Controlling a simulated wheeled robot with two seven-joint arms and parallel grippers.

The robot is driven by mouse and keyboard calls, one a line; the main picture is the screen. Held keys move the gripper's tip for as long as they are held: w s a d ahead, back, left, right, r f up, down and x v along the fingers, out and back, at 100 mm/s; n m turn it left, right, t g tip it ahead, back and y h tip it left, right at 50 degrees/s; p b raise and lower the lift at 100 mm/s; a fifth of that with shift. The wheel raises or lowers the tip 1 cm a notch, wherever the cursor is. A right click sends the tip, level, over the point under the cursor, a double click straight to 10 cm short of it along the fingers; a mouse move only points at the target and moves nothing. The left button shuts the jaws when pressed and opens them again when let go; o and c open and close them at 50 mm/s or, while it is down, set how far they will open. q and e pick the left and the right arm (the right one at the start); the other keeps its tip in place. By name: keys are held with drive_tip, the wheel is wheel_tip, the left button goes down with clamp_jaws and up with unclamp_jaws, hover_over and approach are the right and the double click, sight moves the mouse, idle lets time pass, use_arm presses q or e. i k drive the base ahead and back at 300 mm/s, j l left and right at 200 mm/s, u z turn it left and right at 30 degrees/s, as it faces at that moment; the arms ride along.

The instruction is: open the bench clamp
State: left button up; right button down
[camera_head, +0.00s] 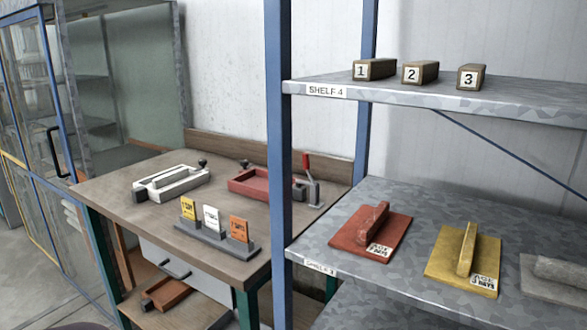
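The bench clamp (313,189) stands at the right end of the wooden workbench (110,188), close to the blue shelf post. It is a small grey metal clamp whose lever with a red grip (306,164) points up. A red frame-like mould (250,180) lies just left of the clamp. A dark block sits between them, and I cannot tell whether the clamp presses on it. The shelf post hides the middle of the mould. Neither of my grippers is in view.
A white mould (150,192) and a grey holder (215,241) with yellow, white and orange cards are on the bench. The blue shelf post (279,130) stands in front. The lower shelf (400,205) carries red, yellow and grey floats; the upper shelf (440,92) carries three numbered blocks.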

sight(306, 156)
drive_tip(key=i+j+z, duration=0.15)
drive_tip(key=j+z, duration=0.25)
drive_tip(key=i+j+z, duration=0.1)
drive_tip(key=j+z, duration=0.75)
drive_tip(key=k+j+z, duration=0.1)
drive_tip(key=j, duration=1.75)
